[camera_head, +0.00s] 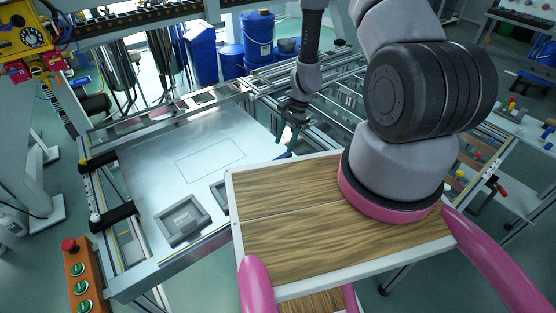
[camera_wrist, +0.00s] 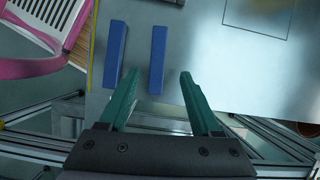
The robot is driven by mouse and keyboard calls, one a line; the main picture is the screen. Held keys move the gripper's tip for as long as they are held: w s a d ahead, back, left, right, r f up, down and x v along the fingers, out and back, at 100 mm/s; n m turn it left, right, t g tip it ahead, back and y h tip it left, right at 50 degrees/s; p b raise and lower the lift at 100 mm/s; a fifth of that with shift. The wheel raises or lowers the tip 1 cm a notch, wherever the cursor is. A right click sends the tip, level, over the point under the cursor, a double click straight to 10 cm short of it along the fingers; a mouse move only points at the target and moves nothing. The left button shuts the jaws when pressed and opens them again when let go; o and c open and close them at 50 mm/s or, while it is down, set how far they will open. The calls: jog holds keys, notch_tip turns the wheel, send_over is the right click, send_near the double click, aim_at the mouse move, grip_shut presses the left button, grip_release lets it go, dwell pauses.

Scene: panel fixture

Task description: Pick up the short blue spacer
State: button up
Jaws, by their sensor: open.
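Two blue bars lie side by side on the grey metal panel in the wrist view: a left blue bar (camera_wrist: 115,55) and a right blue bar (camera_wrist: 157,60). They look close in length, so I cannot tell surely which is the short spacer. My gripper (camera_wrist: 159,74) is open with green fingers. The right bar shows between the fingertips in the picture, with nothing gripped; the height gap is unclear. In the head view my gripper (camera_head: 288,140) is over the panel's right edge, with a bit of blue (camera_head: 283,156) below it, mostly hidden by my wooden deck.
The metal panel (camera_head: 160,165) has an outlined rectangle and is mostly bare. A grey frame block (camera_head: 183,220) sits at its near left. Aluminium rails (camera_head: 215,92) border the panel. A red-topped button box (camera_head: 82,275) stands at front left.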

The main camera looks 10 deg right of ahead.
aim_at(281, 157)
jog(key=x, duration=0.5)
jog(key=shift+s+a+f, duration=0.1)
jog(key=shift+s+f, duration=0.1)
jog(key=shift+f, duration=0.1)
grip_shut()
